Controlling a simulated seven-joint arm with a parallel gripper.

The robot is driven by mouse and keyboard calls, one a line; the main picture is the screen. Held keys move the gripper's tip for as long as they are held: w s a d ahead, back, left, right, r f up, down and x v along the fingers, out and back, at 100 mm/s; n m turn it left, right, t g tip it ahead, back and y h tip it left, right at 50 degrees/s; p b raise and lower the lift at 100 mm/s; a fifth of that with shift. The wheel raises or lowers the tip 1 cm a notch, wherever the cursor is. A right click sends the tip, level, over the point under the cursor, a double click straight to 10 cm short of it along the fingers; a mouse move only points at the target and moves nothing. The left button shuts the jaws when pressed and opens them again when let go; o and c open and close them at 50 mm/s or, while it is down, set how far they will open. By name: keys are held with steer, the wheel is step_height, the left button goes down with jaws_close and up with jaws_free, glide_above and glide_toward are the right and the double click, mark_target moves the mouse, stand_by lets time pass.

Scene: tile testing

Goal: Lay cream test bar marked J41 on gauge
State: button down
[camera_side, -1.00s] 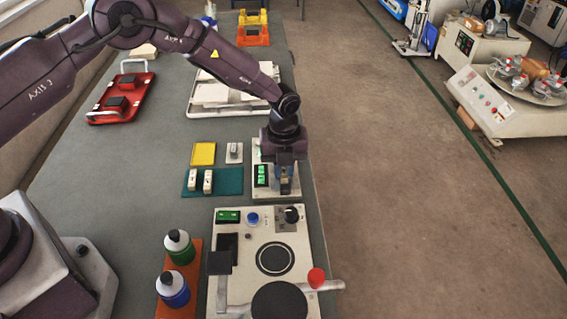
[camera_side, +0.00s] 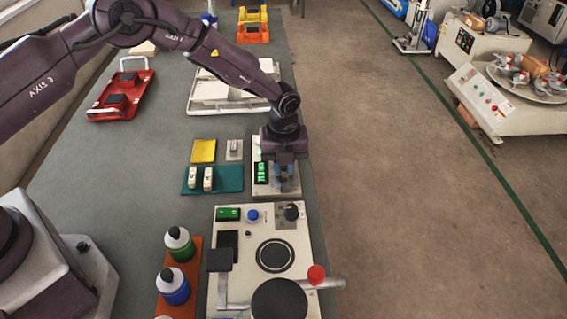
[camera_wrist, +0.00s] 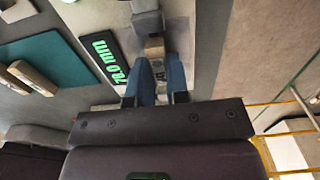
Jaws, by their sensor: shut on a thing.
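The gauge (camera_side: 258,191) is a pale plate with a lit green display, right of the teal mat. In the wrist view its dark display (camera_wrist: 105,57) reads about 78.0 mm. My gripper (camera_side: 286,180) is over the gauge, with blue fingers pointing down. In the wrist view my gripper (camera_wrist: 159,78) is shut on a cream bar (camera_wrist: 154,46), which lies in line with a grey block of the gauge. Small dark marking shows on the bar, but I cannot read it. I cannot tell whether the bar touches the gauge.
Two more cream bars (camera_side: 208,178) stand on the teal mat (camera_side: 230,180). A yellow block (camera_side: 203,151) and a small grey plate (camera_side: 234,156) lie behind it. A panelled machine (camera_side: 233,275) with a red knob and bottles (camera_side: 173,286) stand in front.

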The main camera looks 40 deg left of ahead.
steer(key=shift+f, duration=0.15)
steer(key=c, duration=0.6)
jaws_free()
steer(key=shift+r, duration=3.05)
